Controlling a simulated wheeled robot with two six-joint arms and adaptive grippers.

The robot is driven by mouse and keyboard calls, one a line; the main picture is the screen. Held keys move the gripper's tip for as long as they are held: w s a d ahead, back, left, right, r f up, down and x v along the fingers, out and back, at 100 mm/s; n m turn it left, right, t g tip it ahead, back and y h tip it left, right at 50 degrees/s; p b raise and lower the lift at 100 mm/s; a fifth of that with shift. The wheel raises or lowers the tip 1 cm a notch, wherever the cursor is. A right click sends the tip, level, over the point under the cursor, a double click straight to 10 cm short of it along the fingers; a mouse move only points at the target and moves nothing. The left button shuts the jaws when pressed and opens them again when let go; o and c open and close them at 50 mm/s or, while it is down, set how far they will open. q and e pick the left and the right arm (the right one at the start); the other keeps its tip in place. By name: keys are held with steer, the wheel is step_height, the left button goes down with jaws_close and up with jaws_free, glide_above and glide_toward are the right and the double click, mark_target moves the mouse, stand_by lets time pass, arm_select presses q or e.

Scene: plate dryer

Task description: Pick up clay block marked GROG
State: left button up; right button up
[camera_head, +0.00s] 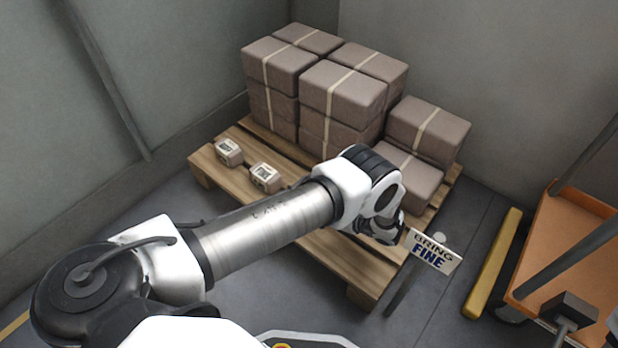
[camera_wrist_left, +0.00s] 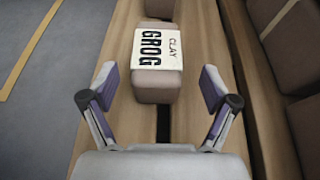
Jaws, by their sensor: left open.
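The clay block marked GROG (camera_wrist_left: 157,85) lies on the wooden slats in the left wrist view, its pale label reading "CLAY GROG" facing up. My left gripper (camera_wrist_left: 158,88) is open, with one finger to each side of the block's near end. No contact shows. In the head view I cannot make out the GROG block; my left arm covers that part of the pallet. Two other small labelled blocks, a left one (camera_head: 229,151) and a right one (camera_head: 265,178), sit on the pallet's front strip. My right gripper is not in view.
Large strapped clay bales (camera_head: 342,90) are stacked on the wooden pallet (camera_head: 345,262). A sign (camera_head: 433,250) reading "BRING FINE" stands by the pallet's front right. An orange cart (camera_head: 565,240) is at the right. Another small block (camera_wrist_left: 159,8) lies beyond GROG.

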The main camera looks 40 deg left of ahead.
arm_select(q)
steer(key=b+x, duration=0.2)
steer(key=x, duration=0.3)
steer(key=shift+s+a, duration=0.2)
steer(key=shift+a, duration=0.1)
steer(key=shift+r, duration=0.1)
jaws_close()
